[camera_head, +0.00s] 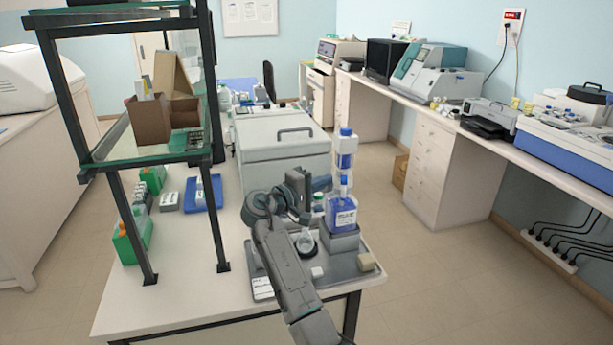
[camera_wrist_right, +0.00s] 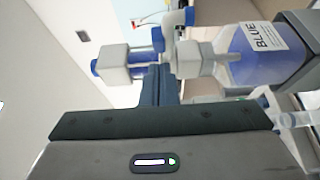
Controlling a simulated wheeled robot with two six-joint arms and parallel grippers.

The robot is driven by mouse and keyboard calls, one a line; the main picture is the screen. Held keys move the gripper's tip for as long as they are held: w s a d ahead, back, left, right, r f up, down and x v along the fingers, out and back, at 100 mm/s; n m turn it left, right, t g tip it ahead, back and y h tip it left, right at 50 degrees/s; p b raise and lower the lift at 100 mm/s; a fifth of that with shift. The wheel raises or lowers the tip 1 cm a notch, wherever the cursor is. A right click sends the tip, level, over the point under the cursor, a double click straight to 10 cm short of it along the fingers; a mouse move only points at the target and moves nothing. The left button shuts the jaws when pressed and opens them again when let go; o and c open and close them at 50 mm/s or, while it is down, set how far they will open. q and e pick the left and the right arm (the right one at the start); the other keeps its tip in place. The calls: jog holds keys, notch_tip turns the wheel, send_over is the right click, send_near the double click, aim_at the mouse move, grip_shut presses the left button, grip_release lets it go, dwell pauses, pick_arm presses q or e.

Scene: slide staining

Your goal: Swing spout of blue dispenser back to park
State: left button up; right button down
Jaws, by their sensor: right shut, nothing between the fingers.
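The blue dispenser (camera_head: 343,212) stands upright on a grey block at the right end of the bench. It has a clear bottle of blue liquid, a tall pale pump head and a blue cap on top. In the right wrist view the bottle, labelled BLUE (camera_wrist_right: 262,55), lies sideways at the upper right, and its pump head (camera_wrist_right: 112,62) is at the left. My right gripper (camera_head: 324,184) is just left of the dispenser's neck. Its fingers (camera_wrist_right: 157,75) are shut and empty, close to the pump; contact cannot be told. My left gripper is out of view.
A glass flask (camera_head: 305,242) stands on a dark round base on the grey tray (camera_head: 262,262), beside my right arm. A beige block (camera_head: 367,262) is at the tray's right corner. A large grey box (camera_head: 283,150) stands behind; a shelf frame (camera_head: 215,190) is to the left.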

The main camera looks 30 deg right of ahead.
aim_at(345, 183)
jog(key=shift+s+d+f, duration=0.1)
jog(key=shift+s+d, duration=0.25)
jog(key=shift+d, duration=0.3)
jog(key=shift+s, duration=0.1)
jog(key=s+d+n+t+p, duration=0.1)
jog(key=t, duration=0.1)
jog(key=s+d+n+t+y+p, duration=0.1)
jog(key=n+t, duration=0.1)
jog(key=shift+s+p, duration=0.2)
jog(key=shift+p, duration=0.2)
jog(key=shift+s+d+t+y, duration=0.3)
jog(key=shift+d, duration=0.05)
jog(key=shift+w, duration=0.1)
